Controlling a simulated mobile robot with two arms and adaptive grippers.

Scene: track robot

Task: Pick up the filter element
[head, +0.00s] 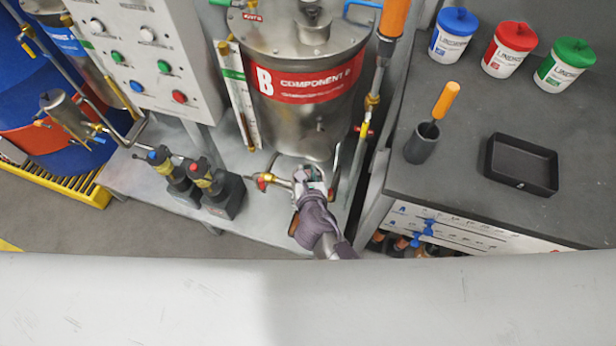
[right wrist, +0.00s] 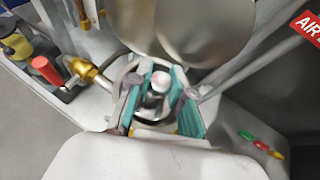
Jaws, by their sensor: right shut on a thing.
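My right gripper (head: 311,186) is low in front of the steel tank marked B, above the light grey platform. In the right wrist view, the gripper (right wrist: 160,88) has its teal pads on either side of a small shiny metal cylinder with a pale, reddish top. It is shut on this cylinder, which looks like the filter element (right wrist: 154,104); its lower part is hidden. The view is blurred, and I cannot tell whether the cylinder is clear of the fittings around it. My left gripper is not in view.
The steel tank (head: 313,121) stands just behind the gripper. A brass valve and pipe (head: 271,181) are close on its left, beside two dark pumps (head: 221,188).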

